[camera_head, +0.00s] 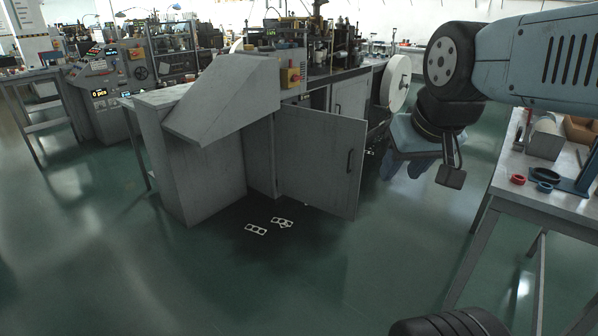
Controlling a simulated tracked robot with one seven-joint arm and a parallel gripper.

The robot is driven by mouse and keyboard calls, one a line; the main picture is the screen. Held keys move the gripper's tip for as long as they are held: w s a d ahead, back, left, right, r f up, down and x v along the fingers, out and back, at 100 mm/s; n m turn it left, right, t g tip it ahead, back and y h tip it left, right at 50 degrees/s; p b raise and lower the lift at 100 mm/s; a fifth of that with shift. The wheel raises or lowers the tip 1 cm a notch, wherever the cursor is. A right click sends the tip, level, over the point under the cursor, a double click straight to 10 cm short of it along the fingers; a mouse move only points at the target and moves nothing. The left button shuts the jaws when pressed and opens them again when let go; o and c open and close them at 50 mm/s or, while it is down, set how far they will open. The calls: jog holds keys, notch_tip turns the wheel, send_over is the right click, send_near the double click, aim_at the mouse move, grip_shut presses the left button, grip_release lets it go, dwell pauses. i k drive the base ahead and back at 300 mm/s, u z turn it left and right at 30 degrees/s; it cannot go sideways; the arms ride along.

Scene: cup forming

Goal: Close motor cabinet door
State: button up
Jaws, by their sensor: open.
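The grey motor cabinet door (320,155) stands swung open at the front of the machine cabinet (215,135). Its dark vertical handle (349,161) is near the door's right edge. The cabinet opening beside the hinged side is partly visible. My gripper (449,177) hangs to the right of the door, apart from it, with its jaws open and nothing seen between them. The finger farther from view is hard to make out.
A workbench (500,190) with red and blue rings stands at the right. Flat metal pieces (256,229) lie on a dark floor stain before the door. A white reel (398,82) is behind the door. The green floor in front is mostly clear.

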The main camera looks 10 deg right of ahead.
aim_at(320, 154)
jog(key=z, duration=0.2)
jog(key=i, duration=0.9)
jog(key=u, duration=0.15)
jog(key=k, duration=0.55)
jog(key=z, duration=0.4)
jog(key=i, duration=1.75)
jog(key=u, duration=0.65)
